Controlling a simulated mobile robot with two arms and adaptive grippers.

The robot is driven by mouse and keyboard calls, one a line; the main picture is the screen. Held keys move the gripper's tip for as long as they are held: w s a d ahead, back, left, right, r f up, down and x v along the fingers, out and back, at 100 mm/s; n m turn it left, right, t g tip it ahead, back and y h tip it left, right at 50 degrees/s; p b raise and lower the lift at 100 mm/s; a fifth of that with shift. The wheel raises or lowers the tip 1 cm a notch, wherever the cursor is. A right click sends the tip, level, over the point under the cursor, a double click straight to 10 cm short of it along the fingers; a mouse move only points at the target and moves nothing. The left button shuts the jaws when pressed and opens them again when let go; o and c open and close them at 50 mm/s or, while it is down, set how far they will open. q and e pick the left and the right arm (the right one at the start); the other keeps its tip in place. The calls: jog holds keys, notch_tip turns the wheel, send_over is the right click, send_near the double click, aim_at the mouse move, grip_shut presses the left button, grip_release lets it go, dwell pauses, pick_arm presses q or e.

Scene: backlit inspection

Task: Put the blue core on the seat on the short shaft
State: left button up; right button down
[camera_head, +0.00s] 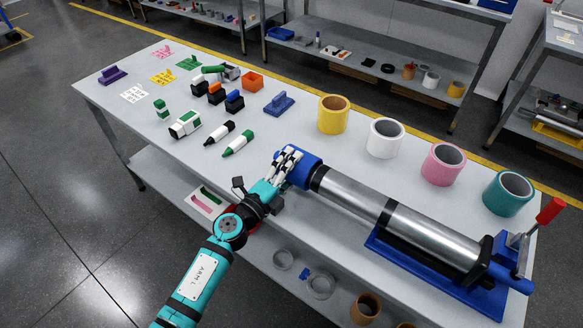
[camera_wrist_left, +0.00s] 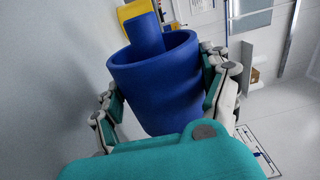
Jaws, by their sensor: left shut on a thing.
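The blue core (camera_head: 304,171) is in my left gripper (camera_head: 287,165), whose fingers are closed around it. In the left wrist view the blue core (camera_wrist_left: 155,85) shows as a hollow cylinder between the two fingers, its open end upward in the picture. A blue piece with a yellow part (camera_wrist_left: 143,28) shows at that opening; I cannot tell whether it is inside or behind. In the head view the core lies at the left end of a long silver shaft (camera_head: 352,190) with black bands. I cannot tell whether they touch. My right gripper is not in view.
The shaft rests over a blue base (camera_head: 395,258), with a red handle (camera_head: 550,211) at its right end. Yellow (camera_head: 333,120), white (camera_head: 383,143), pink (camera_head: 441,170) and teal (camera_head: 503,198) cores stand behind it. Markers (camera_head: 238,143) and small blocks lie to the left.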

aim_at(359, 213)
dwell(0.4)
pick_arm(q)
jog(key=shift+s+d+p, duration=0.25)
jog(key=shift+s+d, duration=0.55)
jog(key=shift+d, duration=0.35)
jog(key=shift+s+d+p, duration=0.2)
jog(key=shift+s+d, duration=0.65)
jog(key=shift+d, duration=0.3)
jog(key=shift+s+d+p, duration=0.25)
jog(key=shift+s+d, duration=0.55)
jog(key=shift+d, duration=0.35)
jog(key=shift+s+d+r+b, duration=0.1)
jog(key=shift+s+d+b, duration=0.05)
jog(key=shift+s+d, duration=1.15)
jog(key=shift+s+d+f+b, duration=0.1)
jog(key=shift+s+d+b, duration=0.1)
jog(key=shift+s+d, duration=1.05)
jog(key=shift+s+d+r+b, duration=0.15)
jog(key=shift+s+d, duration=0.55)
jog(key=shift+d, duration=1.2)
jog(key=o, duration=1.6)
jog(key=shift+s+d, duration=0.1)
